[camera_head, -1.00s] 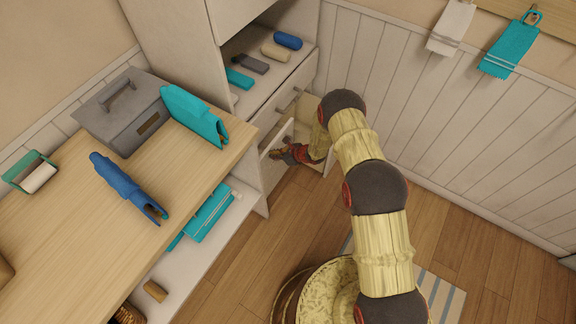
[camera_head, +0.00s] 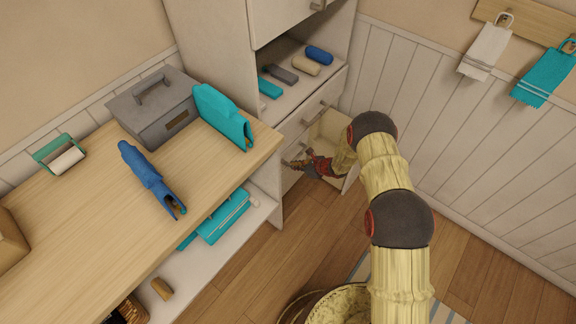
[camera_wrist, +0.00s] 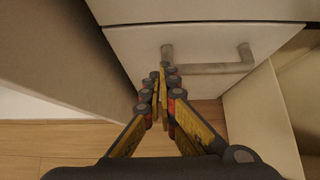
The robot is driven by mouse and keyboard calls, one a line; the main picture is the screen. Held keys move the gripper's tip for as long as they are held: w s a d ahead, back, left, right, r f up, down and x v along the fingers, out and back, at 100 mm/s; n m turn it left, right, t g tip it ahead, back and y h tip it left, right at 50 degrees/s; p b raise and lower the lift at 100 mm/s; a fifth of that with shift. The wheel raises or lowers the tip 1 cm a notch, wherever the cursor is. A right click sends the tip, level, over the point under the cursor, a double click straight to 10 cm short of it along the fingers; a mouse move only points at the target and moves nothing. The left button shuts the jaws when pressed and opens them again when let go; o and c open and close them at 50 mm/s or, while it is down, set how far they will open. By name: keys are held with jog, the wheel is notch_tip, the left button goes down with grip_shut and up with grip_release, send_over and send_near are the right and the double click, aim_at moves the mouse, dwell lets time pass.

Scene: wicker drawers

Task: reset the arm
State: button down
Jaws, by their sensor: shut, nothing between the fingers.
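My gripper (camera_head: 292,163) is at the left end of my arm, low in front of the white drawer cabinet. In the wrist view my gripper (camera_wrist: 164,70) is shut and empty. Its fingertips meet close to the left end of a metal bar handle (camera_wrist: 215,68) on a white drawer front (camera_wrist: 200,40). I cannot tell whether they touch it. A pulled-out drawer with a pale inside (camera_head: 328,130) is beside my arm, which partly hides it.
The wooden counter (camera_head: 80,230) holds a grey box (camera_head: 155,115), a teal object (camera_head: 223,115) and a blue object (camera_head: 150,178). A shelf above the drawers holds several small items. Wood floor (camera_head: 310,255) is clear between counter and arm. Towels hang on the right wall.

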jog(key=p+v, duration=0.2)
jog(key=v, duration=0.6)
jog(key=shift+d+r, duration=0.2)
jog(key=shift+r, duration=0.15)
jog(key=shift+w, duration=0.2)
